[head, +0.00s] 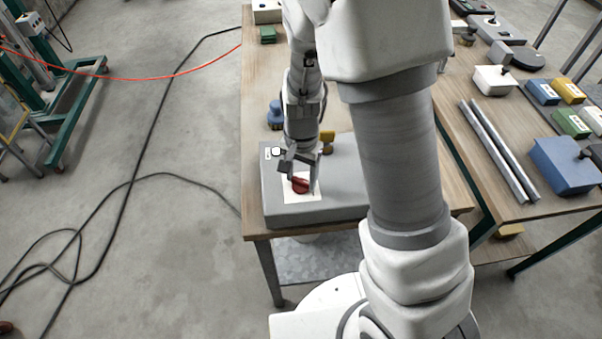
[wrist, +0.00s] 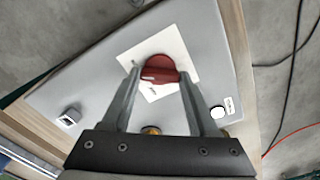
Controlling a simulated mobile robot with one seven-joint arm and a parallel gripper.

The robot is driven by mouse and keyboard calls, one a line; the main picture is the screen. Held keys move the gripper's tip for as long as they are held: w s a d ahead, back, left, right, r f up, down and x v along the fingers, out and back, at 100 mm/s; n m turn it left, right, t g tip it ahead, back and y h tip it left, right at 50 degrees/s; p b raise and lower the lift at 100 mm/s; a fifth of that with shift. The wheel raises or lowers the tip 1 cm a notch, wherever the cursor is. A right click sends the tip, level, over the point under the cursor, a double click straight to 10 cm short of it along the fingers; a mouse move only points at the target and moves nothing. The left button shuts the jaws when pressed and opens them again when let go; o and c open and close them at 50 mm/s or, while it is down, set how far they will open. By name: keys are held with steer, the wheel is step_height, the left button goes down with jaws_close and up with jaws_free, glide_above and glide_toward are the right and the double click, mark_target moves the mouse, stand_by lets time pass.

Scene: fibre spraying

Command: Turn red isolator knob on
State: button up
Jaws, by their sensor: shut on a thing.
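The red isolator knob (head: 300,185) sits on a white square plate (head: 313,195) on top of a grey box (head: 346,207). In the wrist view the red knob (wrist: 159,69) shows between the two fingertips, with a pale mark on it. My gripper (head: 302,172) is over the box from above, its fingers shut on the knob's sides. In the wrist view my gripper (wrist: 158,82) reaches up to the knob, with the white plate (wrist: 183,47) behind it. Part of the box is hidden by my arm in the head view.
The box stands near the front edge of a wooden table (head: 258,100). A white button (wrist: 217,112) is on the box beside the knob. A blue object (head: 275,115) stands behind the box. Two metal bars (head: 497,150) and a blue box (head: 565,165) lie to the right.

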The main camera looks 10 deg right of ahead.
mark_target(301, 180)
steer(key=shift+m, duration=0.5)
steer(key=o, duration=1.4)
steer(key=shift+r, duration=0.15)
step_height(301, 180, up, 17)
steer(key=shift+r+p, duration=0.1)
steer(key=shift+p, duration=0.55)
steer(key=s+d+r+n+t, duration=0.2)
steer(key=s+r, duration=0.1)
steer(key=s, duration=0.1)
steer(key=s+d+r+n+t, duration=0.1)
steer(key=s+d+r+n, duration=0.2)
steer(key=s+r, duration=0.1)
steer(key=s+d+r+n+t, duration=0.2)
steer(key=s+r, duration=0.1)
steer(key=s, duration=0.3)
steer(key=shift+s+d+r+n+t, duration=0.15)
steer(key=shift+d+r+n+t, duration=0.15)
steer(key=shift+d+r+n, duration=0.1)
